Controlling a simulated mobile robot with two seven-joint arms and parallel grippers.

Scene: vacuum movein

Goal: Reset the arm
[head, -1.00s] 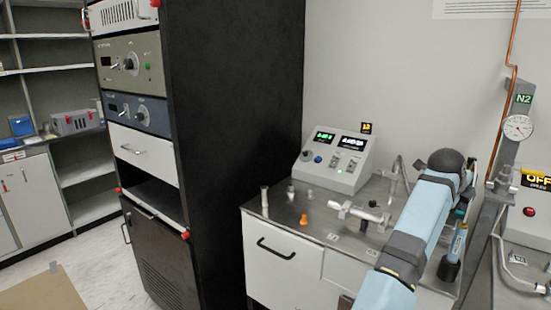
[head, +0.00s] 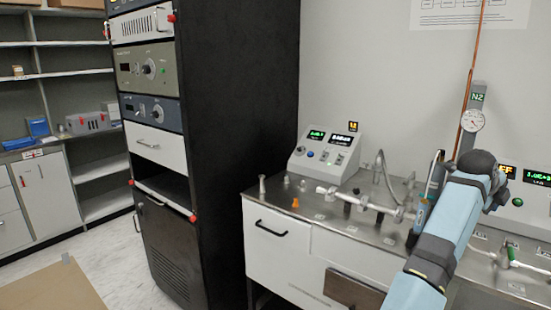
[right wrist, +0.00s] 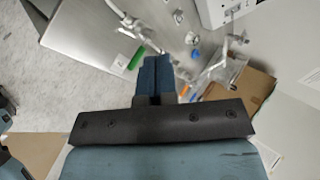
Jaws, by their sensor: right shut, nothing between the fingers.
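My right arm (head: 440,235) rises from the lower right in the head view, in front of the steel counter (head: 335,222). Its dark wrist end stands near the wall by the gauge. The fingertips are hard to make out there. In the right wrist view my right gripper (right wrist: 153,62) has its dark blue fingers together, with nothing between them. It is over the floor and fittings, apart from them as far as I can tell.
A control console (head: 325,152), a metal manifold (head: 360,200) and small fittings (head: 263,185) stand on the counter. A pressure gauge (head: 473,120) is on the wall close to my arm. A tall black rack (head: 235,150) stands left. Floor (head: 120,265) shows at lower left.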

